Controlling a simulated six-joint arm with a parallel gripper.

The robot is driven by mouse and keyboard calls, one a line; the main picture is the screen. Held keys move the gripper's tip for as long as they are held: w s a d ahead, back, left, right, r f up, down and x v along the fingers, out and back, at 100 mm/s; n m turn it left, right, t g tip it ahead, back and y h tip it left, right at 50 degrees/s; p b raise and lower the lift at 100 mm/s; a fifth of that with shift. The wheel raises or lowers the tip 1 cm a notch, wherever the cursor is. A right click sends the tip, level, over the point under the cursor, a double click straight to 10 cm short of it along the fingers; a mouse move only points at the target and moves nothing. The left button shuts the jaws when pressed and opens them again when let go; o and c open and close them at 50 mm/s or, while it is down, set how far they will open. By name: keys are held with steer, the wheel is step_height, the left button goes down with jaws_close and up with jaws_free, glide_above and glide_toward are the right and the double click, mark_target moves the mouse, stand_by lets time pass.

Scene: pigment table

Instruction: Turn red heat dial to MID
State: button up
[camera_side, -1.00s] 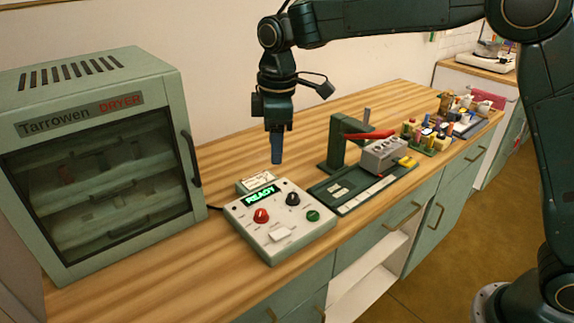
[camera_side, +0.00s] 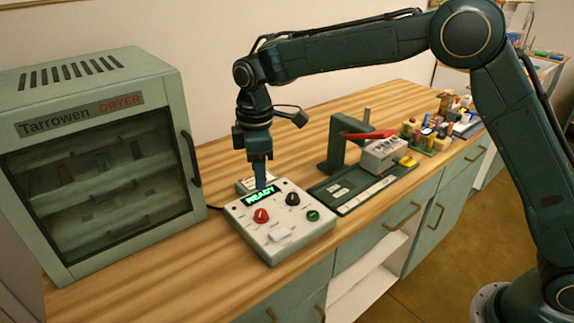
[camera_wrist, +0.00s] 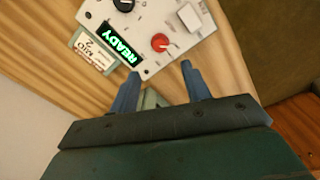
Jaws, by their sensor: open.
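The red heat dial (camera_side: 261,215) sits at the left of the pale control box (camera_side: 280,242), below a green screen (camera_side: 259,196) reading READY. In the wrist view the red dial (camera_wrist: 160,42) lies ahead of my fingertips, roughly between their lines, with a small pale mark on it. My gripper (camera_side: 261,184) points down above the back of the box, near the screen. In the wrist view my gripper (camera_wrist: 159,70) shows two blue fingers apart with nothing between them. The dial's labels are too small to read.
A black dial (camera_side: 293,199), a green button (camera_side: 313,216) and a white switch (camera_side: 281,233) share the box. A card holder (camera_side: 252,182) stands behind it. The dryer (camera_side: 100,160) is at left, a press with a red lever (camera_side: 370,134) at right.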

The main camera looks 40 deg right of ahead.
mark_target(261, 212)
steer(key=f, duration=1)
steer(key=shift+w+d+f, duration=0.1)
steer(key=shift+w+f, duration=0.1)
steer(key=shift+f, duration=0.2)
steer(key=c, duration=1)
